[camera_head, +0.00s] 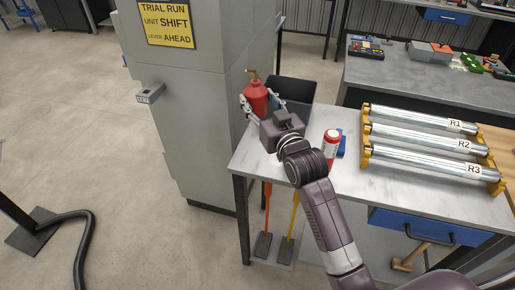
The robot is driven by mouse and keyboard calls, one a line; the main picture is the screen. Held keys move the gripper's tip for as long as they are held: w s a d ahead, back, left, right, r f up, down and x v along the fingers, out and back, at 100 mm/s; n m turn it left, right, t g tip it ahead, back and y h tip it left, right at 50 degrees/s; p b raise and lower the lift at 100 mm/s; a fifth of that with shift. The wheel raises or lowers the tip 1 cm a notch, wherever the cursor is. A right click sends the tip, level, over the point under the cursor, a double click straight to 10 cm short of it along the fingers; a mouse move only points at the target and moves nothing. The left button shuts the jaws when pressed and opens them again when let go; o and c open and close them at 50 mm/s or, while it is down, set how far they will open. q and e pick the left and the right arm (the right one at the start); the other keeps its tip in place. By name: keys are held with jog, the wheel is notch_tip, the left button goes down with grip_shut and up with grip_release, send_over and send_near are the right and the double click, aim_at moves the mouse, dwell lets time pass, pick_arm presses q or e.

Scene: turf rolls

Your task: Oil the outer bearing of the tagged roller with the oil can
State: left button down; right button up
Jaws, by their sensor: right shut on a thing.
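My right gripper (262,104) is shut on the red oil can (256,97). The can has a brass-coloured spout at its top and is held roughly upright beside the grey cabinet, at the table's left end. Its lower part is hidden by the gripper. Three metal rollers lie in a yellow-ended rack to the right, labelled R1 (420,119), R2 (413,137) and R3 (420,162). Yellow bearing blocks (365,162) sit at their ends, apart from the can. No separate tag shows beyond these labels. My left gripper is out of view.
A black bin (298,90) stands behind the can. A red-and-white bottle (330,149) and a blue item (342,146) stand between gripper and rack. The grey cabinet (180,120) borders the left. The tabletop (264,160) is bare at its front left.

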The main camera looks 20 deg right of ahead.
notch_tip(320, 180, down, 13)
jog(key=shift+r+p, duration=0.1)
jog(key=shift+p, duration=0.25)
jog(key=shift+f+p, duration=0.35)
jog(key=shift+f, duration=1.55)
jog(key=shift+f, duration=0.15)
jog(key=o, duration=1.4)
jog(key=shift+f, duration=0.1)
